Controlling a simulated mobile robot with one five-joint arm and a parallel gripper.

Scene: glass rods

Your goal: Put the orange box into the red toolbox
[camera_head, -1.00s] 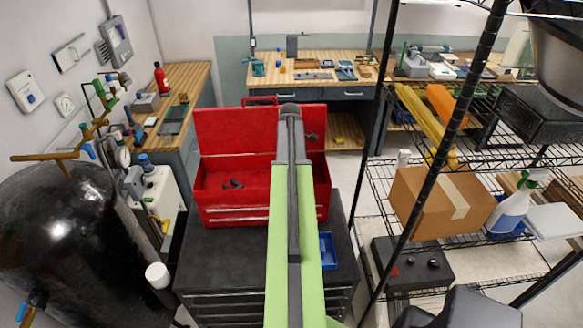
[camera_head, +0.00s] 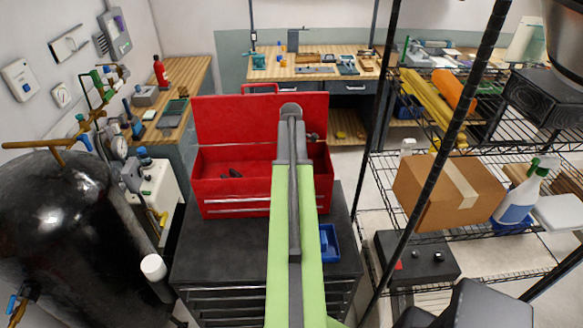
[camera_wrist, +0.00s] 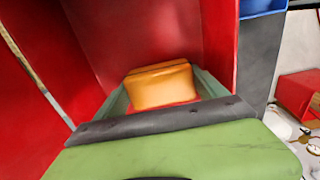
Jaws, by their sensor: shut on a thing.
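The orange box (camera_wrist: 160,87) is between the two fingers of my gripper (camera_wrist: 163,92) in the wrist view, and the gripper is shut on it. Red walls of the toolbox surround it, so it is over or inside the toolbox; I cannot tell whether it touches the floor. The open red toolbox (camera_head: 228,207) stands on a dark cabinet in the head view, lid raised at the back. My arm crosses its right half and hides my gripper and the orange box in the head view.
A blue tray (camera_head: 333,246) lies on the dark cabinet top (camera_head: 225,250), right of my arm. Small dark items lie in the toolbox's left part. A wire shelf with a cardboard box (camera_head: 445,190) stands to the right. A black tank (camera_head: 70,230) stands to the left.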

